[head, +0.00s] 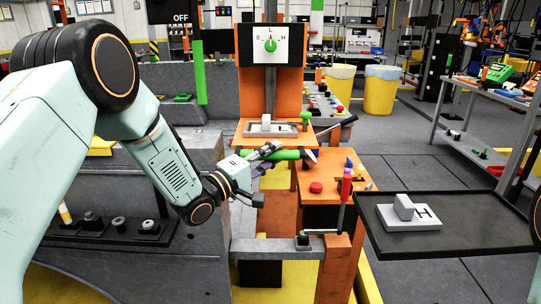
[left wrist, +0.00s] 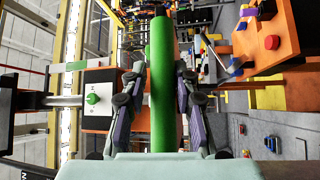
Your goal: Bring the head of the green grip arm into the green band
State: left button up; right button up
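The green grip arm (head: 290,154) is a bright green bar lying nearly level in front of the orange stand; its far end has a grey, pointed piece (head: 312,157). In the left wrist view the bar (left wrist: 161,85) runs straight away from my palm between both fingers. My left gripper (head: 268,152) straddles the bar, a finger on each side; whether the pads press on it I cannot tell. A green upright strip (head: 200,78) below a black section stands left of the stand; I cannot tell whether it is the green band. My right gripper is out of view.
A dial panel (head: 288,44) marked O, L, H with a green knob tops the orange stand. A grey plate (head: 266,131) sits behind the bar.

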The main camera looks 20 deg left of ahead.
pick_arm(q)
jog(key=shift+w+f, duration=0.1)
jog(key=shift+w, duration=0.05)
grip_shut()
notch_tip(320, 180, up, 11)
jog(key=p, duration=0.8)
jog(key=shift+r, duration=0.2)
jog(key=shift+f, duration=0.15)
jog(key=shift+o, duration=2.4)
grip_release()
jog(key=shift+w+f, duration=0.1)
